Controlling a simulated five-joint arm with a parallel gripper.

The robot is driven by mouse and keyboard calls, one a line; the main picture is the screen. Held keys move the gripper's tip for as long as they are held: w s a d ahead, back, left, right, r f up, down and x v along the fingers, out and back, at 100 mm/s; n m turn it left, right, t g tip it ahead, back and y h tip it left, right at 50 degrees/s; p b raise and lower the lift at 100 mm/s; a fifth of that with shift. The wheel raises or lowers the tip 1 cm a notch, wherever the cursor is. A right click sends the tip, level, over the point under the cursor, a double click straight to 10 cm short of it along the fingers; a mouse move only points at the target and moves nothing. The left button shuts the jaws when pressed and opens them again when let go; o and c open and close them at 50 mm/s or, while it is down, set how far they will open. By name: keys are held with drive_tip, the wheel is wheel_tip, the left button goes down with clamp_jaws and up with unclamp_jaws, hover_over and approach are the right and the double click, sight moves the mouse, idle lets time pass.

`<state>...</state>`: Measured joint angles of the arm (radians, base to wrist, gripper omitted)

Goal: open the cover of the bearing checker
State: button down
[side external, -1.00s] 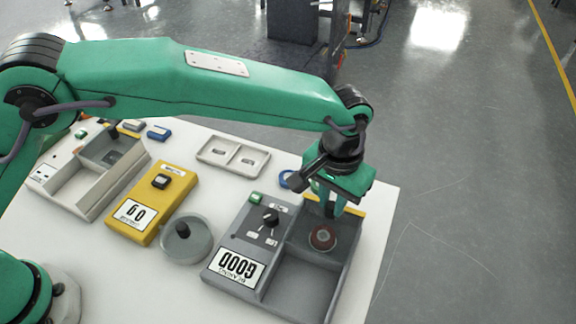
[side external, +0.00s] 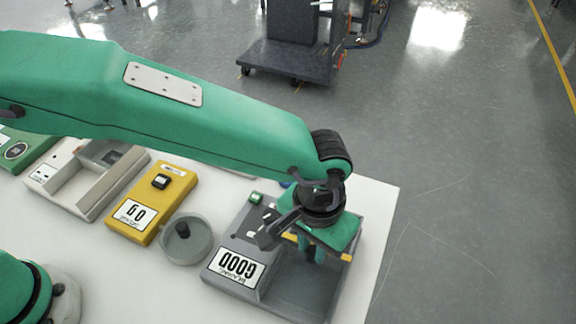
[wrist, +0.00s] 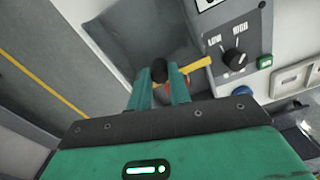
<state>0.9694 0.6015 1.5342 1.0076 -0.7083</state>
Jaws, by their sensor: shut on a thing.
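The grey bearing checker (side external: 220,282) stands near the table's right edge, with a "GOOD" label on its front. Its cover shows mainly as a yellow strip (side external: 340,256), which also shows in the wrist view (wrist: 197,65). My gripper (side external: 312,252) is over the checker's right-hand section. In the wrist view its two fingers (wrist: 160,88) are closed around a black knob (wrist: 159,70) beside the yellow strip. A reddish part (wrist: 184,82) shows just behind the fingers. The rest of the cover is hidden by my gripper, so I cannot tell its exact angle.
A round grey dish (side external: 200,245) and a yellow "GO" box (side external: 175,187) stand left of the checker. A pale tray unit (side external: 70,190) is farther left. The checker's dial (wrist: 237,60) and green button (wrist: 265,62) lie beside my gripper. Floor is beyond the table's right edge.

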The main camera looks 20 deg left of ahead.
sight(312, 251)
drive_tip(key=shift+s+r, duration=0.1)
drive_tip(key=shift+s, duration=0.1)
drive_tip(key=c, duration=1.3)
unclamp_jaws()
drive_tip(key=shift+r, duration=3.85)
